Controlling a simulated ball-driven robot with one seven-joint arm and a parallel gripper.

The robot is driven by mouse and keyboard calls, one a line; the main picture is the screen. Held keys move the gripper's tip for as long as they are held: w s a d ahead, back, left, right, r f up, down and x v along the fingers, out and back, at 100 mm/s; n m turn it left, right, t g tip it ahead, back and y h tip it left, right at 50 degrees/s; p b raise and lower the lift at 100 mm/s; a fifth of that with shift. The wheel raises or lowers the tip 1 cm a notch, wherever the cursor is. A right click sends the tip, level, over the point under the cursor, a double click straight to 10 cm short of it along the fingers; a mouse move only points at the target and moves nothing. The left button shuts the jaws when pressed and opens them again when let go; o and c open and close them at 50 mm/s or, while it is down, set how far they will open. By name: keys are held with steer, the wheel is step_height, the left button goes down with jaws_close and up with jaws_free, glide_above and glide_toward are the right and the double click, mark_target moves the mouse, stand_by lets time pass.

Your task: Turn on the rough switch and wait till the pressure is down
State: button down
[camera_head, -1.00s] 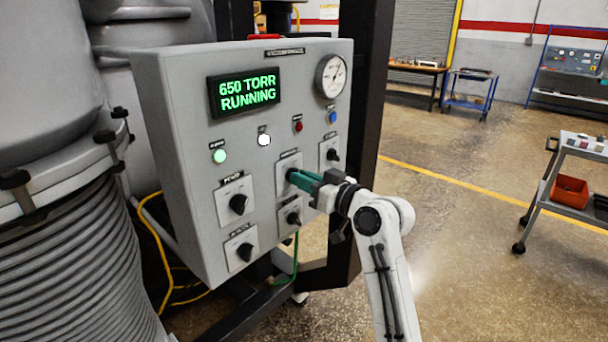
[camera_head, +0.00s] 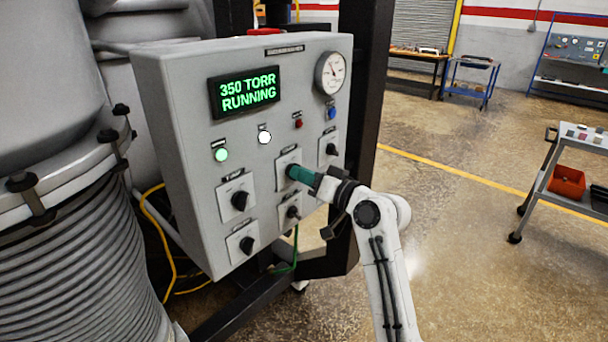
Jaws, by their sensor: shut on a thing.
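The grey control panel (camera_head: 180,130) fills the left middle. Its display (camera_head: 244,92) reads "350 TORR RUNNING" in green. My gripper (camera_head: 293,174) has its teal fingers at the upper middle knob of the panel, shut on that knob. The fingers hide the knob, so its angle cannot be seen. The small label above it is too blurred to read, so I cannot confirm it is the rough switch. A round pressure gauge (camera_head: 331,73) sits at the panel's upper right. A green lamp (camera_head: 221,155) and a white lamp (camera_head: 264,137) look lit.
Other black knobs sit close by: upper left (camera_head: 239,201), lower left (camera_head: 246,245), lower middle (camera_head: 293,212) and right (camera_head: 331,149). A dark post (camera_head: 363,130) stands behind the panel. A cart (camera_head: 575,165) with a red bin (camera_head: 567,182) stands right. The floor between is clear.

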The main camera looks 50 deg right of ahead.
steer(key=c, duration=1.2)
jaws_free()
steer(key=s+b, duration=0.1)
steer(key=s, duration=0.4)
steer(key=s+b, duration=0.1)
steer(key=s, duration=0.4)
steer(key=shift+s+d+b, duration=0.2)
steer(key=shift+s+b, duration=0.1)
steer(key=shift+s, duration=0.1)
steer(key=s+a+f+n+g+y, duration=0.1)
steer(key=s+a+f+g, duration=0.4)
steer(key=f, duration=0.6)
steer(key=a+f+n+g, duration=0.1)
steer(key=a+f+g, duration=0.2)
steer(key=a+f, duration=0.55)
steer(key=s+a+f+n+g, duration=0.1)
steer(key=s+f+g, duration=0.2)
steer(key=s, duration=0.3)
steer(key=s+a+f+n+g+h, duration=0.1)
steer(key=s+a+f+g, duration=0.1)
steer(key=s+f, duration=0.4)
steer(key=s+a+f+n+g, duration=0.1)
steer(key=s+f+g, duration=0.3)
steer(key=s, duration=0.2)
steer(key=shift+s+a+f+h, duration=0.3)
steer(key=shift+s+f+h, duration=0.05)
steer(key=shift+h, duration=0.05)
